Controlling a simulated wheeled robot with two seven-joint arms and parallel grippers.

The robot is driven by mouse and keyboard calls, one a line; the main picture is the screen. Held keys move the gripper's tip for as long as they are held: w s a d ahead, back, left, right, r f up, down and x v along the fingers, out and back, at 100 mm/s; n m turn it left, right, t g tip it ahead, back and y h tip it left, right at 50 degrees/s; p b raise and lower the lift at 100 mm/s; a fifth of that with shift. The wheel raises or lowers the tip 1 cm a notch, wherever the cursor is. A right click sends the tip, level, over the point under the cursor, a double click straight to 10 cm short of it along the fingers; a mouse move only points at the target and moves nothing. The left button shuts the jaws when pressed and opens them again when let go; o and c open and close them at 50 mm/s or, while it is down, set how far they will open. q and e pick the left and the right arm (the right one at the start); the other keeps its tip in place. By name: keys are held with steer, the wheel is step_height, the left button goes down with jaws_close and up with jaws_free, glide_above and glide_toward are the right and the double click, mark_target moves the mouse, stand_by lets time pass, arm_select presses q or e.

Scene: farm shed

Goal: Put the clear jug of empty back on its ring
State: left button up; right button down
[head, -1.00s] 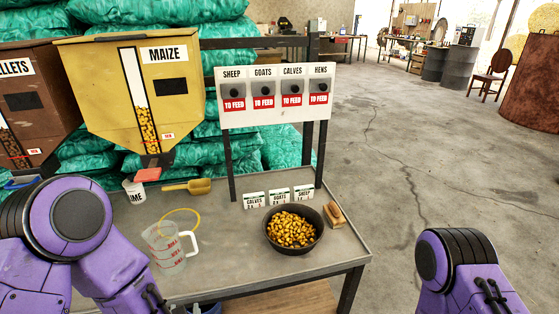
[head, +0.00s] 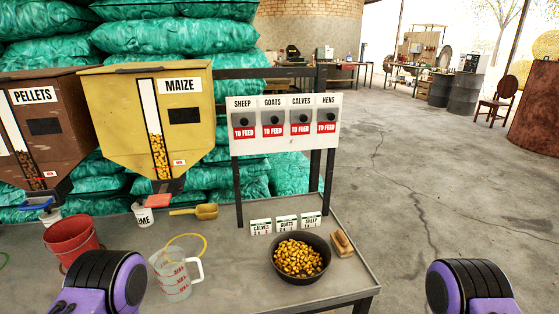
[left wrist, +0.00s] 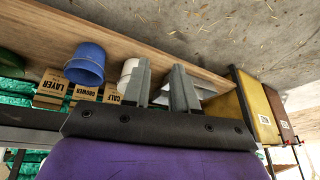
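The clear jug (head: 172,278) with red markings stands upright on the grey table (head: 235,285), handle to the right, and looks empty. A yellow ring (head: 205,246) lies flat just behind it. The jug hides the ring's near part, and the jug's base is in front of the ring. My left gripper (left wrist: 159,75) shows in the left wrist view with its two fingers apart and nothing between them. In the head view only my arm links show at the bottom left and bottom right, and neither gripper is visible.
A dark bowl of maize (head: 300,278), a brush (head: 341,243), three cards (head: 286,223), a scoop (head: 207,211), a white tub (head: 144,216) and a red bucket (head: 70,238) stand on the table. The maize hopper (head: 195,140) overhangs behind. A blue bucket (left wrist: 87,64) shows in the wrist view.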

arm_select(q)
steer(key=shift+s, duration=0.3)
jaws_close()
steer(key=w+d+n+t+h+b, duration=0.25)
steer(key=w+n+t+b, duration=0.45)
steer(key=w, duration=0.6)
steer(key=w+r+n+t+y+b, duration=0.15)
steer(key=w+r+n+t, duration=0.25)
steer(key=r+n, duration=0.55)
steer(key=w+r+n+t+y+b, duration=0.1)
steer(key=w+r+n+t+y, duration=0.25)
steer(key=n, duration=1.15)
steer(key=h+b, duration=0.2)
steer(key=b, duration=1)
glide_toward(172, 283)
steer(key=f, duration=0.1)
steer(key=shift+w+a+r+p, duration=0.15)
steer(key=shift+w+r+p, duration=0.3)
steer(key=shift+w, duration=0.5)
steer(key=shift+x, duration=2.45)
